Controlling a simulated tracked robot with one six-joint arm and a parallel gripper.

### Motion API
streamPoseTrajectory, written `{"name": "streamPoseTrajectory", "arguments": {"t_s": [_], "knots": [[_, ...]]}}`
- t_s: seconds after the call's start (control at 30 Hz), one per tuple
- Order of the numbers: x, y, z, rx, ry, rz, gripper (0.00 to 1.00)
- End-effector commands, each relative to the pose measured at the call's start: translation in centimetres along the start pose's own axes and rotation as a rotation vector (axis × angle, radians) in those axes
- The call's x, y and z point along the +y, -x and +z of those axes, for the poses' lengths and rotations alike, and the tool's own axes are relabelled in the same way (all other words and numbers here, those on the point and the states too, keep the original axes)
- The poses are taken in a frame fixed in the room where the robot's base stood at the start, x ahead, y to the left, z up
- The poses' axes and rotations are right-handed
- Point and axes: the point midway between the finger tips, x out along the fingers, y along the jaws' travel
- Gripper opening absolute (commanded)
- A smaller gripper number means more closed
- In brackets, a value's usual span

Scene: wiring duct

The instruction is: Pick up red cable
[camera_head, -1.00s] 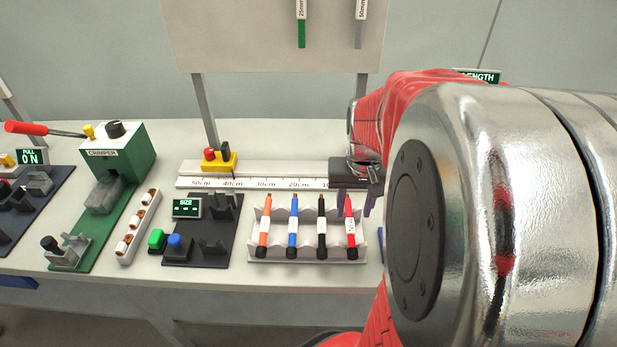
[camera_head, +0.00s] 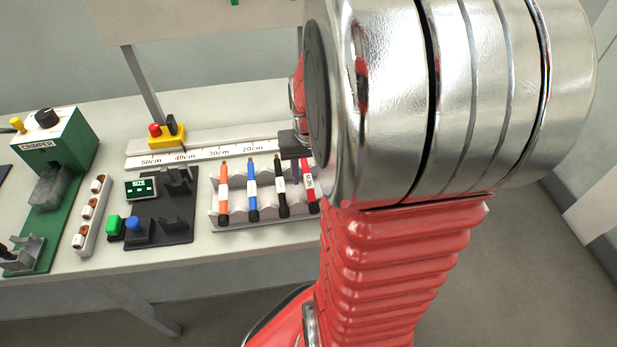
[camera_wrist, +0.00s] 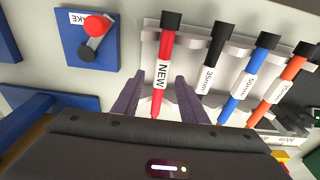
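The red cable (camera_head: 309,194) has a black end and a white label, and lies in the rightmost slot of a white rack (camera_head: 232,222). In the wrist view the red cable (camera_wrist: 167,42) is labelled NEW and runs between the two purple fingers. My gripper (camera_wrist: 159,80) is open, with a finger on each side of the red cable and visible gaps. I cannot tell how high the fingers are above it. In the head view my arm hides most of my gripper (camera_head: 291,148).
Beside the red cable lie a black cable (camera_head: 281,185), a blue cable (camera_head: 252,188) and an orange cable (camera_head: 224,192). A measuring rail (camera_head: 205,154) runs behind the rack. A blue pad with a red lever (camera_wrist: 88,50) is left of the rack in the wrist view.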

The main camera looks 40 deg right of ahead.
Motion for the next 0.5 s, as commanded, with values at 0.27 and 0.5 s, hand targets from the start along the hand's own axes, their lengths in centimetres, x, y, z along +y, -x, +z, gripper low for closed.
{"name": "streamPoseTrajectory", "arguments": {"t_s": [0.27,0.5], "knots": [[-0.02,0.01,-0.01,0.000,0.000,0.000,0.23],[-0.03,0.01,-0.01,0.000,0.001,0.000,0.06]]}}
